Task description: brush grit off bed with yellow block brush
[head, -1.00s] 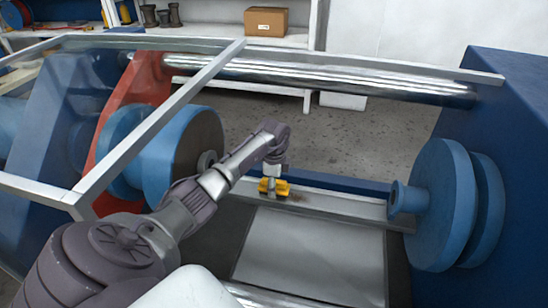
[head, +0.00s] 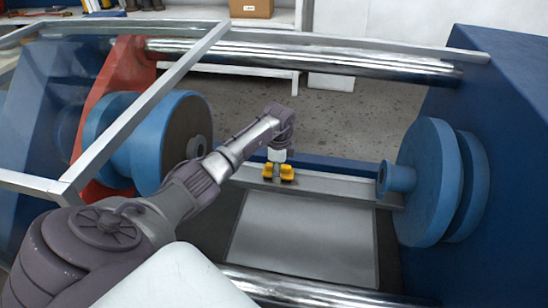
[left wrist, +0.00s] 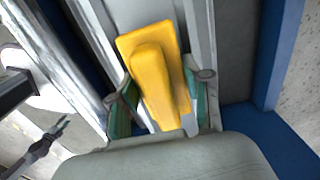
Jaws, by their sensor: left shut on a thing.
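My left gripper (head: 279,160) points down over the grey metal bed strip (head: 335,187) and is shut on the yellow block brush (head: 287,174). In the left wrist view the brush (left wrist: 150,70) sits between the two green-padded fingers of the gripper (left wrist: 160,102), over the grey strip. The brush appears to rest on or just above the strip; exact contact is hidden. No grit shows clearly on the bare strip; any under the brush is hidden. A dark pronged shape (left wrist: 45,142) at lower left in the left wrist view may be my right gripper, too blurred to judge.
Blue flanged discs (head: 430,182) stand at the strip's right end, and a blue disc (head: 178,135) with a red plate (head: 112,90) at left. A polished bar (head: 340,64) crosses behind. A flat grey plate (head: 300,238) lies in front.

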